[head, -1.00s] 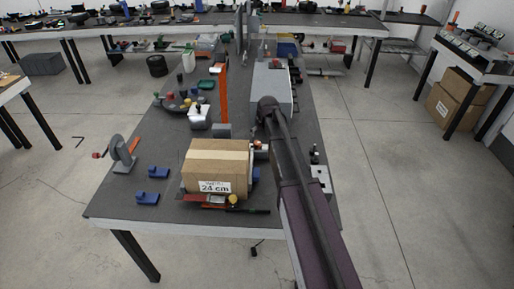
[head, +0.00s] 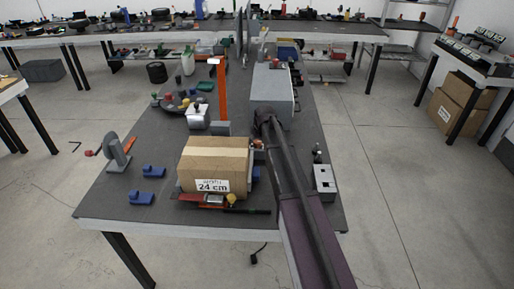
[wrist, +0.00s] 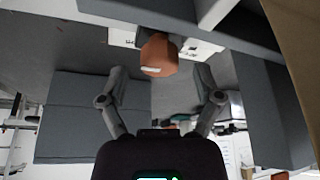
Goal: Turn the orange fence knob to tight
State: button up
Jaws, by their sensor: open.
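The orange knob (wrist: 159,55) is in the upper middle of the wrist view, with a pale mark on its near end. Behind it is a white plate (wrist: 200,47) with small dark marks, too small to read. My gripper (wrist: 161,76) is open, with one finger on each side and the knob centred just beyond the fingertips. I see clear gaps and no contact. In the head view my arm reaches forward past the right side of a cardboard box, and my gripper cannot be made out there.
The cardboard box (head: 213,168), marked 24 cm, stands on the table (head: 105,208), with a red and black tool (head: 213,200) before it. Blue blocks (head: 141,197) lie left. A grey box (head: 272,88) and an orange upright (head: 221,95) stand farther back. Grey beams surround the knob in the wrist view.

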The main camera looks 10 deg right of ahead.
jog(key=shift+b+x, duration=0.9)
jog(key=shift+x, duration=0.4)
jog(key=c, duration=1.1)
